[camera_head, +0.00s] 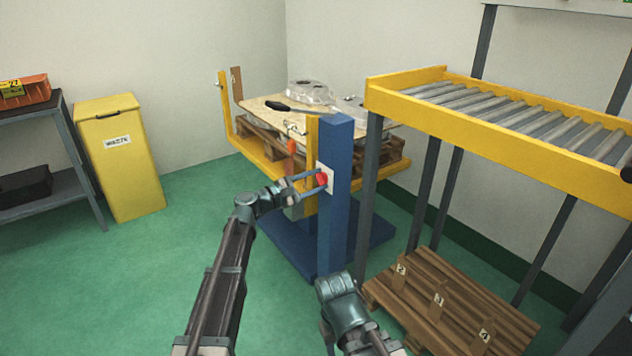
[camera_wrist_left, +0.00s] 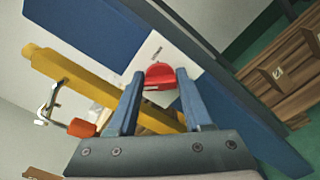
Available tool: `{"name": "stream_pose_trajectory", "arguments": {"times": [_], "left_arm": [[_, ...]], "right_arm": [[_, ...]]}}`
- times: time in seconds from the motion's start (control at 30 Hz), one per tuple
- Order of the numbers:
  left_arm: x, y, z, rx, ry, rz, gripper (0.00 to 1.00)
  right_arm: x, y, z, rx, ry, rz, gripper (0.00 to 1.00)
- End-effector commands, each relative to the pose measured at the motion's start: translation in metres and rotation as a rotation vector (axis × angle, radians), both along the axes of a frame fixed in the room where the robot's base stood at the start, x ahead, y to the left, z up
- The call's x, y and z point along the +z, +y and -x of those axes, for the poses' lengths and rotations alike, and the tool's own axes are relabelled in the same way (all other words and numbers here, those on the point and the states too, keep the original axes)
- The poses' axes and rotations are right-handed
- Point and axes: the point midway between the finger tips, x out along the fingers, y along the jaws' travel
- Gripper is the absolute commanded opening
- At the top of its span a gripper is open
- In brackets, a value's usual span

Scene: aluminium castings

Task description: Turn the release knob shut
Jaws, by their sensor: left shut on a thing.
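The red release knob (camera_head: 322,179) sits on a white plate (camera_head: 330,186) on the side of a blue post (camera_head: 336,222). My left gripper (camera_head: 315,181) is at the knob, with its blue fingers on either side of it. In the left wrist view the knob (camera_wrist_left: 160,78) lies between the two fingertips (camera_wrist_left: 160,88), and the gripper is shut on it. The white plate (camera_wrist_left: 172,55) shows behind the knob. My right arm comes in at the bottom centre of the head view, but its fingers are not clearly visible.
A yellow-framed lift (camera_head: 262,160) holds a wooden pallet with metal castings (camera_head: 310,92). An orange-handled lever (camera_wrist_left: 82,128) is close by the post. A roller conveyor (camera_head: 500,112) stands right, above a floor pallet (camera_head: 450,308). A yellow bin (camera_head: 120,165) stands left; the green floor between is clear.

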Motion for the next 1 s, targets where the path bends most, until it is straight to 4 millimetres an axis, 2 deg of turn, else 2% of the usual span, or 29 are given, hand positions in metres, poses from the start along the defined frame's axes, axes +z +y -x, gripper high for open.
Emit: {"name": "stream_pose_trajectory", "arguments": {"times": [0.7,0.73,0.87,1.0], "left_arm": [[-0.0003,0.0011,0.0,0.001,0.05,0.035,0.0],[-0.0003,0.0011,0.0,0.001,0.05,0.035,0.55],[-0.0003,0.0008,0.0001,0.001,0.049,0.034,0.79],[-0.0001,0.0005,-0.0001,0.001,0.049,0.035,0.8]], "right_arm": [[0.0,0.0,0.0,0.0,0.0,0.0,0.5],[0.0,0.0,0.0,0.0,0.0,0.0,0.5],[0.0001,0.0,0.0,0.0,0.0,0.0,0.5],[0.0001,0.0,0.0,0.0,0.0,0.0,0.5]]}}
